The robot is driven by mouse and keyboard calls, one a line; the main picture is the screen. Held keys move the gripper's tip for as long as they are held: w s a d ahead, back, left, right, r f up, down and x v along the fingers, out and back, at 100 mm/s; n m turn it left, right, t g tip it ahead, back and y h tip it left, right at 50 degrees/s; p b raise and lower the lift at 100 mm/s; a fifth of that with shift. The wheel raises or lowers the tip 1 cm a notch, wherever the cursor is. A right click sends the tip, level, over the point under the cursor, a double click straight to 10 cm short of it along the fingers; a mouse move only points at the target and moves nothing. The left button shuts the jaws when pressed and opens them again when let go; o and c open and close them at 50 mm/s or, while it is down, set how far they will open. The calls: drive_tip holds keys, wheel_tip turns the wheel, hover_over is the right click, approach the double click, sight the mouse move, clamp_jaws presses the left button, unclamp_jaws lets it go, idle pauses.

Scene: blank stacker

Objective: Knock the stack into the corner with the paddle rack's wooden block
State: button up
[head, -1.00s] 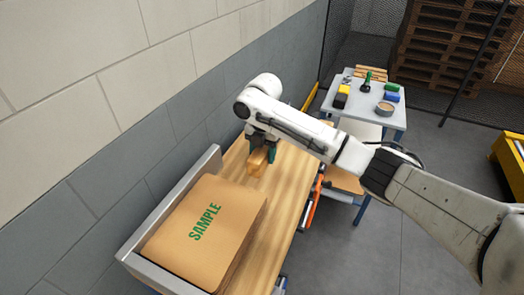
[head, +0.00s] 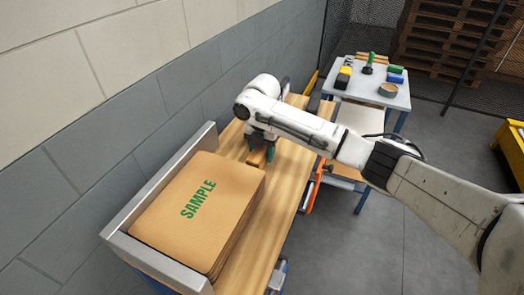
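The stack (head: 190,210) of brown sheets, marked SAMPLE in green, lies on the wooden table top. A grey metal fence (head: 160,185) runs along its left side and another (head: 155,262) along its near side, meeting in a corner at the near left. The sheets' near-right edges look slightly uneven. My gripper (head: 262,152) points down beyond the stack's far edge, shut on the wooden block (head: 257,158). The block is right by that far edge; its lower part is hidden, and I cannot tell whether it touches.
Tools with an orange handle (head: 311,192) hang at the table's right side. A grey side table (head: 400,100) at the back right holds a round tin (head: 388,90) and several small items. The block wall (head: 60,130) is close on the left. Bare table top (head: 290,165) shows right of my gripper.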

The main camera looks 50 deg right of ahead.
drive_tip(key=shift+s+a+r+p, duration=0.1)
drive_tip(key=shift+s+a+p, duration=0.25)
drive_tip(key=shift+a+p, duration=0.45)
drive_tip(key=shift+a, duration=0.25)
idle(0.4)
drive_tip(key=shift+d, duration=0.15)
drive_tip(key=shift+w+d+b, duration=0.35)
drive_tip(key=shift+d+b, duration=0.1)
drive_tip(key=shift+d, duration=0.3)
wheel_tip(320, 180, up, 9)
drive_tip(key=p, duration=0.7)
drive_tip(key=shift+d+p, duration=0.1)
drive_tip(key=shift+p, duration=0.3)
